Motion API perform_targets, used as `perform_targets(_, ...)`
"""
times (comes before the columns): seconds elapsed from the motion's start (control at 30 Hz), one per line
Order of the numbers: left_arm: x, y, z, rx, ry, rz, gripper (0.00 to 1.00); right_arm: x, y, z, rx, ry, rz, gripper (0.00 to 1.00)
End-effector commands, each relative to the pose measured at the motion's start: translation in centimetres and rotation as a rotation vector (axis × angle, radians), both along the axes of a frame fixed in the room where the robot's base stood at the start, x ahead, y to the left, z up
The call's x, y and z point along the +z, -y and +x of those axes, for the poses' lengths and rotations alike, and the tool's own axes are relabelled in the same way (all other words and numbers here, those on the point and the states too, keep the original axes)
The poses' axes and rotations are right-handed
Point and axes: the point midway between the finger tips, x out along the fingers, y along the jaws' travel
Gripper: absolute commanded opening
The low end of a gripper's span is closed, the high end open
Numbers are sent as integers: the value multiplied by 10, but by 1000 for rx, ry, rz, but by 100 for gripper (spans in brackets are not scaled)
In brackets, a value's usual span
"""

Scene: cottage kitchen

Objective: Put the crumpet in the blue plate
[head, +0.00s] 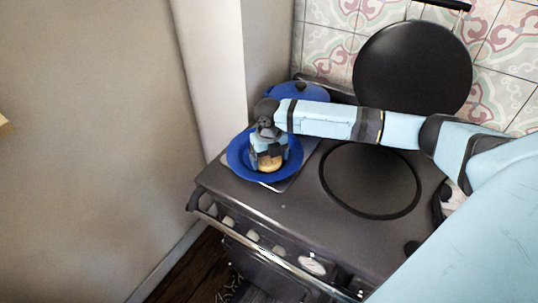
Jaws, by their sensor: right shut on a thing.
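The blue plate (237,163) sits on the left end of the stove top. The crumpet (269,163), small, round and golden brown, shows at the fingertips of my right gripper (267,154), inside the plate's outline. My right gripper points down over the plate and is shut on the crumpet. The gripper hides part of the crumpet and of the plate. I cannot tell whether the crumpet touches the plate. My left gripper is not in view.
A blue lidded pot (312,92) stands behind the plate. The dark stove top (290,207) has a round hotplate (370,182) at right, with its round lid (415,68) raised against the tiled wall. A rail (275,262) runs along the stove's front. A wall stands close at left.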

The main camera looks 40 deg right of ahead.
Motion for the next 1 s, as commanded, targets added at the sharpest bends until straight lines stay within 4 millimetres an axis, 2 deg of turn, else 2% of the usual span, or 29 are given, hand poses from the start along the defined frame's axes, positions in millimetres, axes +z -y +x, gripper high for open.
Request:
perform_targets(0.03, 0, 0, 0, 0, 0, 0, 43, 0, 0, 0, 0, 0, 0, 74)
perform_targets(0.07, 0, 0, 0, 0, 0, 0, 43, 0, 0, 0, 0, 0, 0, 92)
perform_targets(0.1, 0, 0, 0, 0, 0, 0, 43, 0, 0, 0, 0, 0, 0, 100)
perform_targets(0.33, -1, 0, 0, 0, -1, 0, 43, 1, 0, 0, 0, 0, 0, 100)
perform_targets(0.47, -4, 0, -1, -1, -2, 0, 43, 9, 0, 0, 0, 1, 0, 100)
perform_targets(0.57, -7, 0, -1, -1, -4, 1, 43, 27, 1, 1, 0, 3, -1, 100)
perform_targets(0.8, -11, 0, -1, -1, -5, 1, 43, 81, 0, 1, -1, 3, -1, 100)
perform_targets(1.0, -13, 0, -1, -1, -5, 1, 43, 116, 0, 1, 0, 1, 0, 100)
